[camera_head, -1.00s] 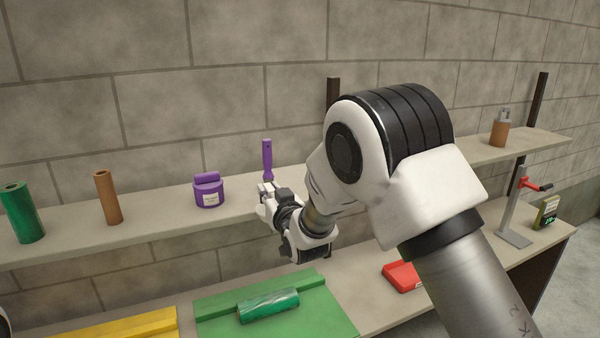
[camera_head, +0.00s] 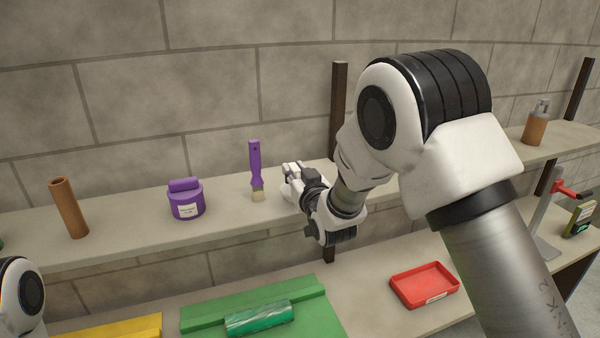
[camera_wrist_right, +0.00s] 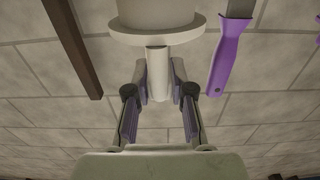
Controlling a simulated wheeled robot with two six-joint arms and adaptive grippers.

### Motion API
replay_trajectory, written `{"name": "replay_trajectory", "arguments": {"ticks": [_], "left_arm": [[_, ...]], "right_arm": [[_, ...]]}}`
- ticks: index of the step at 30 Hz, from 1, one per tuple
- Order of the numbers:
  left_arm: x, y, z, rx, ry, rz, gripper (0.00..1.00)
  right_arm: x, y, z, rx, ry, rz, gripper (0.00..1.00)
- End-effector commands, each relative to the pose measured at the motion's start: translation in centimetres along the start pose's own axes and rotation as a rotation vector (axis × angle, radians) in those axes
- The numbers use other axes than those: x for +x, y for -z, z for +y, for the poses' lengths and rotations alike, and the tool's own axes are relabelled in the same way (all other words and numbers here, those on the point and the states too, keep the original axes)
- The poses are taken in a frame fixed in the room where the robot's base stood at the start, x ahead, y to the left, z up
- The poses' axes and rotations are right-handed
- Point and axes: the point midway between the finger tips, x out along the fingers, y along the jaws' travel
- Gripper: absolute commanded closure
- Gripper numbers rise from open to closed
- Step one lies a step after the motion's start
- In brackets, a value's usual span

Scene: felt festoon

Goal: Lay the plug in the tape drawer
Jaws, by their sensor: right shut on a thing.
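My right gripper (camera_head: 293,172) is over the upper shelf, just right of the purple-handled brush. In the right wrist view the gripper (camera_wrist_right: 160,88) is shut on the narrow stem of a pale, round, flanged piece, which I take as the plug (camera_wrist_right: 156,36). The plug's wide body runs off the top of that view. In the head view the fingers and wrist hide most of it. A red, shallow, open tray (camera_head: 424,284) with a pale label lies on the lower bench at the right. It looks empty; I cannot read whether it is the tape drawer. My left gripper is out of view.
On the shelf (camera_head: 130,232) stand a brown tube (camera_head: 69,208), a purple jar (camera_head: 187,203), the brush (camera_head: 255,165) and a brown bottle (camera_head: 536,127). Below are a green board (camera_head: 215,312) with a green roll (camera_head: 259,317) and a red-handled stand (camera_head: 546,222). A dark post (camera_head: 339,110) rises behind.

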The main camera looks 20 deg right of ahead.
Motion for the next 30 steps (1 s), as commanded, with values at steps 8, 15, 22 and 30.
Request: {"name": "replay_trajectory", "arguments": {"ticks": [8, 15, 22, 30], "left_arm": [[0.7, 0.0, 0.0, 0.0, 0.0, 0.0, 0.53], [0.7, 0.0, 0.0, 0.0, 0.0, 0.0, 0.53], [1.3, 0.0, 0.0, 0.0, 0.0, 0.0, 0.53], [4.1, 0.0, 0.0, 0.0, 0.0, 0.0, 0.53]], "right_arm": [[-0.4, -1.3, -0.1, 0.0, 0.0, 0.0, 0.71], [-0.4, -1.3, -0.1, 0.001, 0.0, 0.0, 0.53], [-1.4, -1.4, -0.1, 0.0, 0.0, 0.0, 0.53], [-7.8, -1.7, -0.1, -0.001, 0.0, 0.0, 0.53]]}}
